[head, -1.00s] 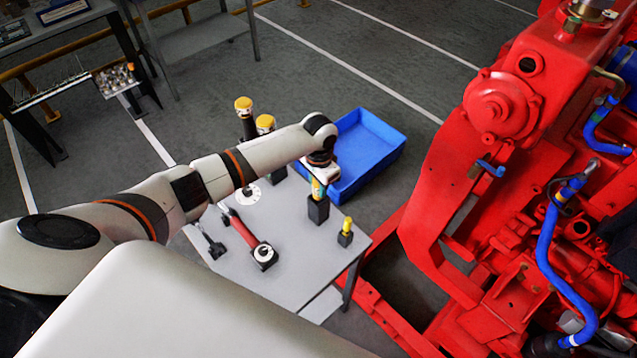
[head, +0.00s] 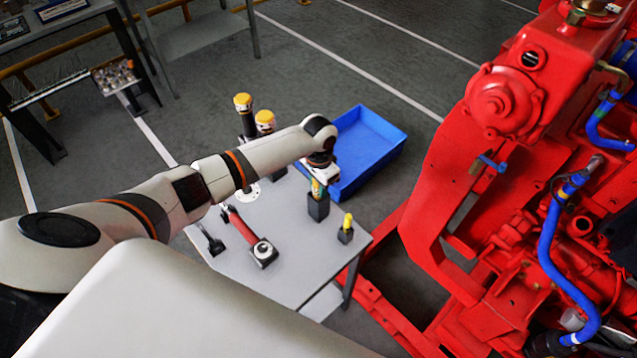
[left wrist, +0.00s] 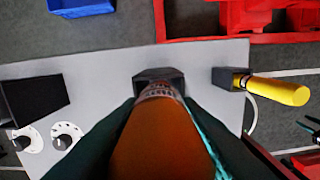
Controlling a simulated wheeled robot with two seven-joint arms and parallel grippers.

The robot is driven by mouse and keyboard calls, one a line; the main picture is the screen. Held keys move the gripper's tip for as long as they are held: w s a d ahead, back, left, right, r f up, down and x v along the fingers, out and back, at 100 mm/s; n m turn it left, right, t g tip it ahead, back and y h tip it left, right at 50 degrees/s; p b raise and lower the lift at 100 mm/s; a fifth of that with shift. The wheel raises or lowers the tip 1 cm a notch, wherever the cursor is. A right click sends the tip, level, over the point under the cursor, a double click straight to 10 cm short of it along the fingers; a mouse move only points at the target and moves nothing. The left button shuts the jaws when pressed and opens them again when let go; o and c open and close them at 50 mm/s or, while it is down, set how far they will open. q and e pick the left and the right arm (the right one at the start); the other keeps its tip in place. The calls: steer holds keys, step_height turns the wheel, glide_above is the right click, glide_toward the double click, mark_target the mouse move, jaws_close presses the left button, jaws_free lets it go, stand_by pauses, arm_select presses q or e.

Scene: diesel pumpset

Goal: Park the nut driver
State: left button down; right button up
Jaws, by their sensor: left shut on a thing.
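My left gripper (head: 318,180) is over the grey table, shut on the nut driver. The nut driver's orange handle (left wrist: 160,140) fills the space between the dark fingers in the left wrist view. Its far end meets a dark block holder (left wrist: 150,75), which also shows in the head view (head: 318,208) directly under the gripper. The tool appears upright at the holder's mouth; how deep it sits is hidden by the handle. My right gripper is in neither view.
A small holder with a yellow-handled tool (head: 347,222) stands right of the gripper. A red tool (head: 240,228) lies to the left. Yellow-topped tools (head: 264,120) stand behind the arm. A blue bin (head: 372,150) is behind the table (head: 300,265); the red engine (head: 440,190) is at right.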

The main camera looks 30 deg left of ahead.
arm_select(q)
steer(key=c, duration=1)
jaws_free()
step_height(320, 180, up, 12)
steer(key=shift+f+b, duration=0.1)
steer(key=shift+b, duration=0.9)
